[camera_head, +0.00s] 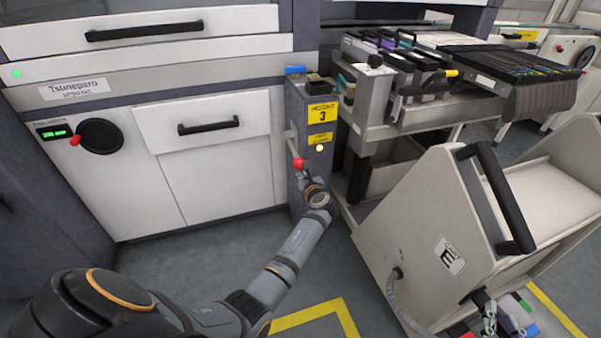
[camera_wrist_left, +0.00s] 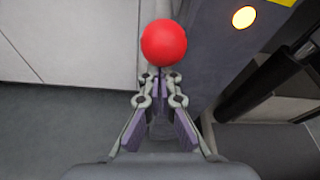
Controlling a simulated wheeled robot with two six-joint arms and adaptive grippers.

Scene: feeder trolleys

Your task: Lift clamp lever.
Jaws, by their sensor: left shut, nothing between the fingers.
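The clamp lever is a light rod with a red ball knob (camera_head: 298,163) on the grey dock post (camera_head: 297,110) marked 3. The red knob fills the upper middle of the left wrist view (camera_wrist_left: 164,43). My left gripper (camera_head: 307,180) is just below the knob in the head view. In the left wrist view its fingers (camera_wrist_left: 160,77) are shut and empty, with the tips right at the knob's lower edge. I cannot tell whether they touch it. The knob hides most of the rod in the wrist view. My right gripper is not in view.
A yellow light (camera_wrist_left: 244,17) shows on the post. White cabinets (camera_head: 212,165) stand to the left. A trolley with feeders (camera_head: 395,85) is right of the post. A tilted cart marked E (camera_head: 425,225) stands at the front right. Grey floor (camera_head: 185,255) with yellow lines is open in front.

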